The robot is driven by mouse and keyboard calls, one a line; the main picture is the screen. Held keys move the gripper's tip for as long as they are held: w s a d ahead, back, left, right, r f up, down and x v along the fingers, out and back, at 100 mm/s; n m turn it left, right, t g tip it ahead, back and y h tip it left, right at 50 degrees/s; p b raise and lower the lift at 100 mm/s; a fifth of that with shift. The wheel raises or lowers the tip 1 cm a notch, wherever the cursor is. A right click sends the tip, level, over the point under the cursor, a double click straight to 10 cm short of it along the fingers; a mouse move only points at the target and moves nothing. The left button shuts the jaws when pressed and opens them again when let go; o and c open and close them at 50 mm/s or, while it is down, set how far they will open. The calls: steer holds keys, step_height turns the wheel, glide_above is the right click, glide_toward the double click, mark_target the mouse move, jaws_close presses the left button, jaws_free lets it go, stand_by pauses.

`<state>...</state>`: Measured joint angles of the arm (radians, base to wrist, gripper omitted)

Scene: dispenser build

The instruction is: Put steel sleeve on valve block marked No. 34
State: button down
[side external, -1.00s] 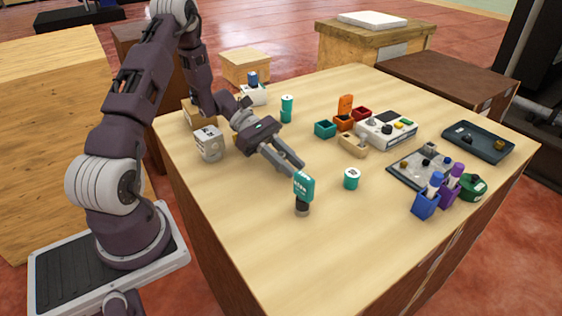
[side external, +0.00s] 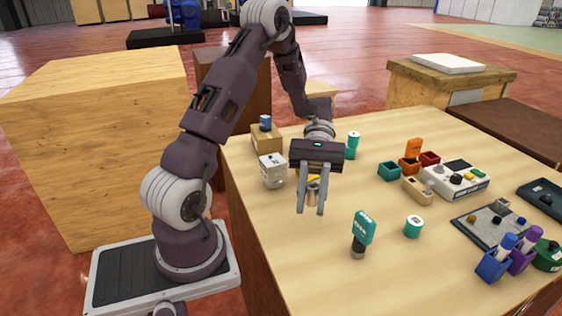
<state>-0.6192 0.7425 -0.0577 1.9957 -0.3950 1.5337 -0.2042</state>
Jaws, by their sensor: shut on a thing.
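My gripper (side external: 311,211) is above the left part of the table, fingers pointing toward the camera and down. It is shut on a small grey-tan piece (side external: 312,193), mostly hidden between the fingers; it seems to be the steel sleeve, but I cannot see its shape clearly. A whitish block with dark marks (side external: 272,171) stands left of the gripper. A yellow part (side external: 312,178) shows behind the fingers. I cannot read No. 34 on anything, so I cannot tell which thing is the valve block.
A teal-headed tool (side external: 363,229) stands upright in front, with a teal cylinder (side external: 413,226) to its right. Small bins (side external: 389,171), a white panel box (side external: 456,180), a dark tray (side external: 490,232) and blue and purple holders (side external: 493,265) fill the right. The front middle of the table (side external: 320,262) is clear.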

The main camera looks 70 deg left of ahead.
steer(key=s+a+m+g+y, duration=0.6)
steer(key=s+a+m+y, duration=0.45)
steer(key=m+y, duration=0.4)
step_height(320, 180, up, 9)
steer(key=m+t+y, duration=1.1)
steer(key=m, duration=0.3)
glide_above(273, 172)
steer(key=a, duration=0.6)
steer(key=shift+h, duration=0.25)
steer(key=f, duration=0.9)
steer(key=shift+w+d+f, duration=0.15)
steer(key=shift+w+d, duration=0.05)
steer(key=shift+w, duration=0.15)
steer(key=shift+f, duration=0.1)
steer(key=shift+f, duration=0.1)
steer(key=c, duration=1.2)
jaws_free()
